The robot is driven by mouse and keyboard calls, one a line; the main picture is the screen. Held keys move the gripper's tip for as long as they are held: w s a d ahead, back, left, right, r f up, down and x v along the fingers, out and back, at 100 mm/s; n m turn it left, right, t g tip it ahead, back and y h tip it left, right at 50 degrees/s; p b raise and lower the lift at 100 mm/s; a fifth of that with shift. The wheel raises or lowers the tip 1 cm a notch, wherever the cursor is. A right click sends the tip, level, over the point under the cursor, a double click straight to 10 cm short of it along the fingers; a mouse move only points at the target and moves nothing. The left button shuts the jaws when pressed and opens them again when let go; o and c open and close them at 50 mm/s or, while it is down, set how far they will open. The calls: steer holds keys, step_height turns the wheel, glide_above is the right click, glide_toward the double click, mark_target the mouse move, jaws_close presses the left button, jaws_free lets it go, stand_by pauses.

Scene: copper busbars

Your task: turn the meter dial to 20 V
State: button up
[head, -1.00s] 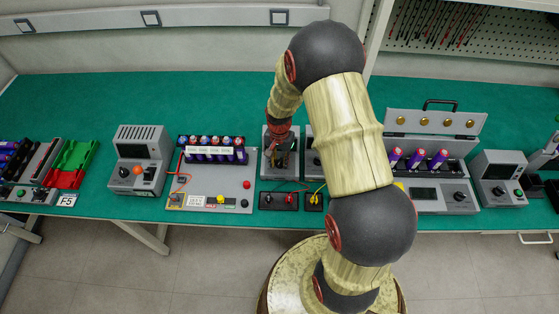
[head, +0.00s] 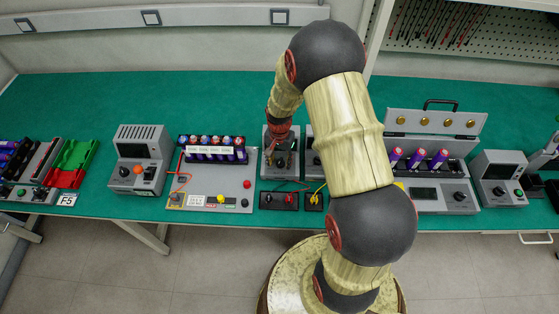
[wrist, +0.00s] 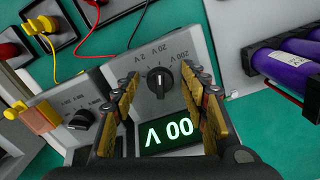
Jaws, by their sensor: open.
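The meter is a grey box (wrist: 210,62) with a black round dial (wrist: 160,82) and a lit display (wrist: 167,133). In the wrist view it appears upside down, with voltage labels, including 2 V and 20 V, arced above the dial. The display shows zeros and a V. I cannot tell for sure which label the dial points to. My gripper (wrist: 160,88) is open, with one finger on each side of the dial and visible gaps to it. In the head view my gripper (head: 280,150) is over the meter (head: 267,172) and hides most of its face.
A second grey device (wrist: 82,118) with a black knob stands close beside the meter. Red and yellow leads (wrist: 95,55) run to jack blocks in front. A board with purple cells (head: 215,150) stands left of the meter. Green bench (head: 220,95) behind is clear.

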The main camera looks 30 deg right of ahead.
mark_target(280, 163)
step_height(280, 163, up, 12)
stand_by(0.5)
stand_by(0.5)
steer(key=s+a+r+n+t, duration=0.2)
steer(key=s+a+r+n, duration=0.3)
steer(key=s+r, duration=0.4)
steer(key=s+a+r+n+t, duration=0.3)
steer(key=s+a+r+n, duration=0.2)
steer(key=r, duration=1.1)
steer(key=s+a, duration=0.3)
steer(key=s, duration=0.2)
steer(key=shift+s+a+r+n+t, duration=0.3)
steer(key=shift+n, duration=0.1)
